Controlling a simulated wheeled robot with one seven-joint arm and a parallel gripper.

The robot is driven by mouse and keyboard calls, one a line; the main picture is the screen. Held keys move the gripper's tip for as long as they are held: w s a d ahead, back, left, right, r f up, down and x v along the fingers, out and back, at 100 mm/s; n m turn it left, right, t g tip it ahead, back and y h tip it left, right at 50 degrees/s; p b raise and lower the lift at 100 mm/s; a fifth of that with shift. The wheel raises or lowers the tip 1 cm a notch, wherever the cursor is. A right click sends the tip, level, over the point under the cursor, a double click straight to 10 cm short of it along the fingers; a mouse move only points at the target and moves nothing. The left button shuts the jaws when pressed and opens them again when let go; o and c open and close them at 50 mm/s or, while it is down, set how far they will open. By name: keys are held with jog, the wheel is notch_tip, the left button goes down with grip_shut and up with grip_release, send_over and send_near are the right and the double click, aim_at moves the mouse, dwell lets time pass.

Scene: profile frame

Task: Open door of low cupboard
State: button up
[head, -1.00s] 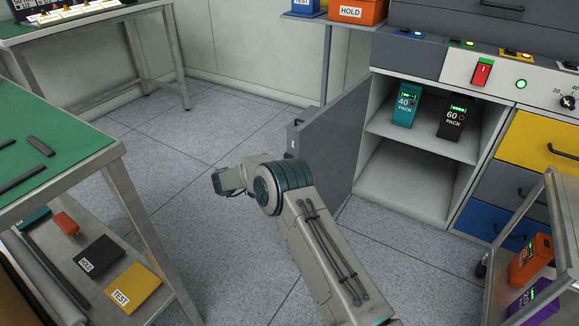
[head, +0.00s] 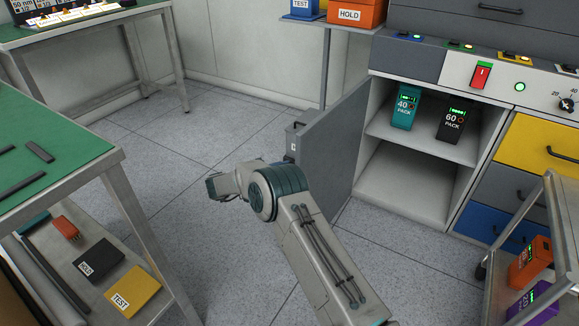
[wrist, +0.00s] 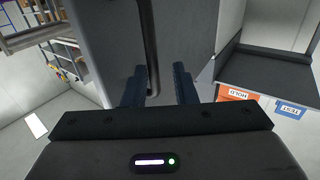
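The low cupboard (head: 408,190) stands at right of centre in the head view, its inside showing. Its grey door (head: 335,142) stands wide open, swung out to the left. The door also fills the upper middle of the wrist view (wrist: 185,40). A long dark handle (wrist: 151,45) runs down its face there. My gripper (wrist: 160,85) has its two dark fingers apart, with a clear gap. The handle's lower end shows between them, close to the left finger; I cannot tell whether they touch. In the head view my arm is in front of the door, and the fingertips cannot be made out.
A teal pack (head: 405,108) and a black pack (head: 452,118) stand on the cupboard's shelf. A metal trolley (head: 515,235) stands at right. A green-topped bench (head: 60,130) is at left. Floor (head: 195,160) is clear between bench and door.

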jog(key=p+v, duration=0.2)
jog(key=v, duration=1)
jog(key=shift+p, duration=0.3)
